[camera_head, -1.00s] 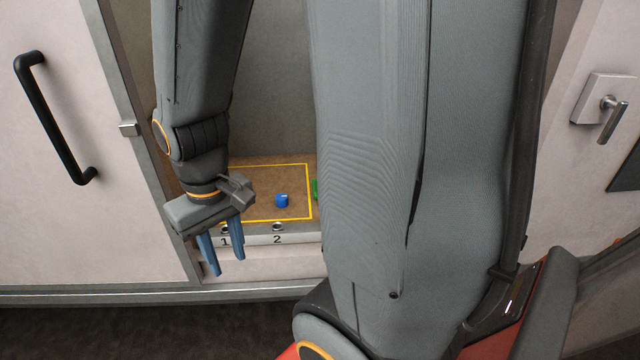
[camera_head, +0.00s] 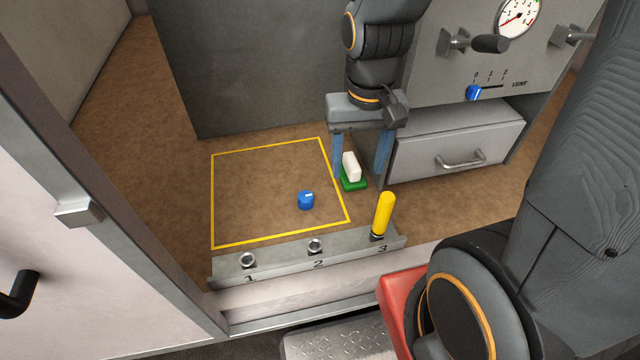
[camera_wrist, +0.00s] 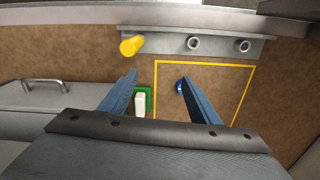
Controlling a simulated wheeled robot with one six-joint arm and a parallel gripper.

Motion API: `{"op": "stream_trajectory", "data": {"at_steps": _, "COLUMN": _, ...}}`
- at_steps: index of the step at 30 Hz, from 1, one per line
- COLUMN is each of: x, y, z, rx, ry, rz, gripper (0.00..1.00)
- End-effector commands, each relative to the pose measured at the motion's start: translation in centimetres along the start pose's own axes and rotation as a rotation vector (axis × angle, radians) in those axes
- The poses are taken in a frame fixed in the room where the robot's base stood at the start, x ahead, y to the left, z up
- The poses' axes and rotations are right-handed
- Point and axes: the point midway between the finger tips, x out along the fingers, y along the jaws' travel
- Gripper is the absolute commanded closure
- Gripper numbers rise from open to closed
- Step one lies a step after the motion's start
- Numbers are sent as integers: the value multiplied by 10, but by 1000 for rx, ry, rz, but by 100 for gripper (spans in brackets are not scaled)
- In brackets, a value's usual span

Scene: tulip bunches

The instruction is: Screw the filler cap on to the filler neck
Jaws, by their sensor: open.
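A small blue cap (camera_head: 306,200) with a light mark on top sits inside the yellow outlined square on the brown floor. In the wrist view the blue cap (camera_wrist: 180,85) is partly hidden by a finger. A metal rail has short threaded necks at 1 (camera_head: 248,260) and 2 (camera_head: 315,246). A yellow cylinder (camera_head: 384,214) stands at 3 and hides what is under it. Which neck is the filler neck cannot be told. My gripper (camera_head: 361,180) is open and empty, pointing down, right of the cap and behind the rail.
A white block on a green base (camera_head: 352,176) appears between my fingers in the head view. A drawer unit (camera_head: 455,150) with a handle stands close on the right. A gauge and blue slider knob (camera_head: 474,93) are above. The outlined square is otherwise clear.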

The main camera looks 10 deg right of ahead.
Motion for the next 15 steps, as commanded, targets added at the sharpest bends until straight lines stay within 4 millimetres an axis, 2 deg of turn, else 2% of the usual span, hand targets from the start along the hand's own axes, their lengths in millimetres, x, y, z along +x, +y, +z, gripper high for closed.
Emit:
{"op": "stream_trajectory", "data": {"at_steps": 1, "x": 16, "y": -9, "z": -13, "rx": 51, "ry": -6, "rz": 1, "gripper": 44}}
{"op": "stream_trajectory", "data": {"at_steps": 9, "x": 94, "y": -53, "z": -80, "rx": 451, "ry": -15, "rz": 8, "gripper": 44}}
{"op": "stream_trajectory", "data": {"at_steps": 15, "x": 132, "y": -80, "z": -104, "rx": 629, "ry": -14, "rz": 10, "gripper": 44}}
